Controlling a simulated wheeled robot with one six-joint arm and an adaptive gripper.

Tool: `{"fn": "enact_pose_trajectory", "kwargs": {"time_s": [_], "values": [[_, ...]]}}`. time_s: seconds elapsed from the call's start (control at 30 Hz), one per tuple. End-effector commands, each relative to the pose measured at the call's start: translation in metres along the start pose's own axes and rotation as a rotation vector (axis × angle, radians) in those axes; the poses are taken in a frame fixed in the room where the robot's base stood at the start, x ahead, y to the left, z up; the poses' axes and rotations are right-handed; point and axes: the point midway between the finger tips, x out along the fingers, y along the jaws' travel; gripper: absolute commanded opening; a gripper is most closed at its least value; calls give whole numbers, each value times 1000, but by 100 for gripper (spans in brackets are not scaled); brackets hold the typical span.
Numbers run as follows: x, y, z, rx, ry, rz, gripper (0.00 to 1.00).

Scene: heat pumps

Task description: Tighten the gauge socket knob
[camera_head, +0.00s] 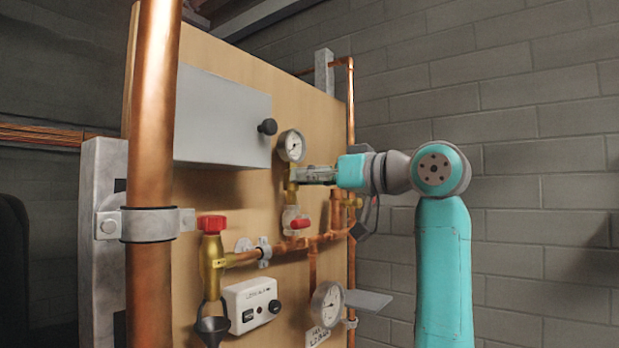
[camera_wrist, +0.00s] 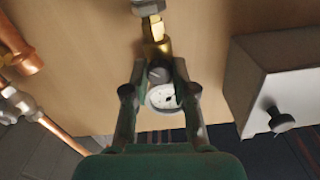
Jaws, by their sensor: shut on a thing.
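My gripper (camera_wrist: 159,74) is shut on a small grey knob (camera_wrist: 159,72), which I take to be the gauge socket knob, between the brass fitting (camera_wrist: 157,44) and the round gauge (camera_wrist: 163,97). The fingers press it from both sides. In the head view, my gripper (camera_head: 301,175) reaches in from the right, just below the upper gauge (camera_head: 291,145). The brass fitting (camera_head: 292,188) runs down from there. The fingers hide the knob in the head view.
A grey box (camera_head: 222,115) with a black knob (camera_head: 267,127) is left of the gauge. Below are a red-handled valve (camera_head: 298,223), copper pipes (camera_head: 290,246) and a lower gauge (camera_head: 327,305). A thick copper pipe (camera_head: 155,170) stands in the left foreground.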

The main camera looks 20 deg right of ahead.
Motion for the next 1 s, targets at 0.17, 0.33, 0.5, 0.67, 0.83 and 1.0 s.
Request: {"fn": "enact_pose_trajectory", "kwargs": {"time_s": [0.17,0.33,0.5,0.67,0.83,1.0], "values": [[0,0,0,53,0,0,0],[0,0,0,54,-1,0,0],[0,0,0,53,-1,0,46],[0,0,0,52,0,0,51],[-1,0,0,52,0,0,51],[-14,2,0,51,1,3,51]]}}
